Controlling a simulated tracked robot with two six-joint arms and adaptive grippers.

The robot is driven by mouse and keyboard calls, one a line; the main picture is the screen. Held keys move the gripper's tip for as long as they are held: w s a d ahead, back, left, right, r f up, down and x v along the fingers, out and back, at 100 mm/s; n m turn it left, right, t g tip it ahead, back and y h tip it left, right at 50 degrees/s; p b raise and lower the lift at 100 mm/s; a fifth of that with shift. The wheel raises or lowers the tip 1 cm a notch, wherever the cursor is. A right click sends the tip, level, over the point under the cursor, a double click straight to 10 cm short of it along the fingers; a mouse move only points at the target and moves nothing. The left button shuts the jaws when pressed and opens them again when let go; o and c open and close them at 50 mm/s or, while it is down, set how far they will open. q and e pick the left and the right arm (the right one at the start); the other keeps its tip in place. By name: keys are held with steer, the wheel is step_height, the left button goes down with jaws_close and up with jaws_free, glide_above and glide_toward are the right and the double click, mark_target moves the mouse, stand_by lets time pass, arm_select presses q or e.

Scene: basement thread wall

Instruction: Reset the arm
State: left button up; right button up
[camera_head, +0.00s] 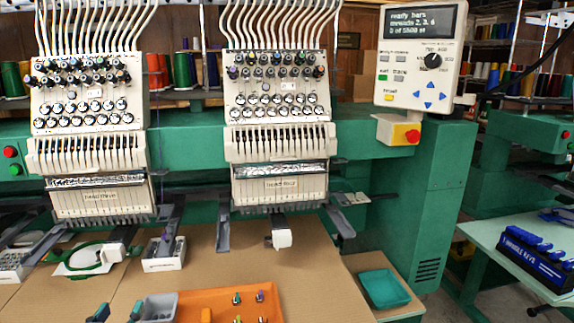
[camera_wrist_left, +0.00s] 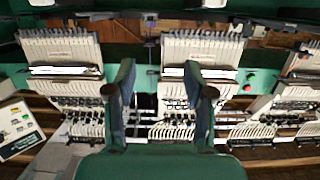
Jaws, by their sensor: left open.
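My left gripper (camera_head: 117,312) shows only as two dark blue-green fingertips at the bottom edge of the head view, left of the orange tray. In the left wrist view the same gripper (camera_wrist_left: 160,92) has its two green fingers apart, with dark tips and nothing between them. That view looks at the embroidery machine upside down. The rest of the left arm is hidden below the head view. My right gripper shows in neither view.
An orange tray (camera_head: 211,300) with small coloured pieces and a grey bin (camera_head: 160,306) lie on the brown table. Two stitching heads (camera_head: 90,120) (camera_head: 278,115) hang above it. A green tray (camera_head: 384,288) stands right. The control panel (camera_head: 419,58) reads "ready". Bare table lies right of the orange tray.

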arm_select(q)
steer(key=s+d+f+m+g+h+p, duration=0.15)
steer(key=d+f+g, duration=0.3)
steer(key=f, duration=0.85)
steer(key=d+f+m+g+h, duration=0.1)
steer(key=d+f+g+h, duration=0.35)
steer(key=f, duration=0.85)
steer(key=s+d+f+g+h+p, duration=0.1)
steer(key=s+d+f+g, duration=0.4)
steer(key=s+d+f, duration=0.6)
steer(key=s+f+n, duration=0.1)
steer(key=s+f, duration=0.1)
steer(key=s, duration=0.1)
steer(key=shift+s+f, duration=0.15)
steer(key=shift+f, duration=0.05)
steer(key=shift+o, duration=0.7)
steer(key=shift+s+n+h, duration=0.25)
steer(key=shift+s+h, duration=0.05)
steer(key=shift+s+g, duration=0.15)
steer(key=shift+g, duration=0.15)
steer(key=shift+n, duration=0.3)
steer(key=c, duration=0.4)
steer(key=shift+o, duration=0.2)
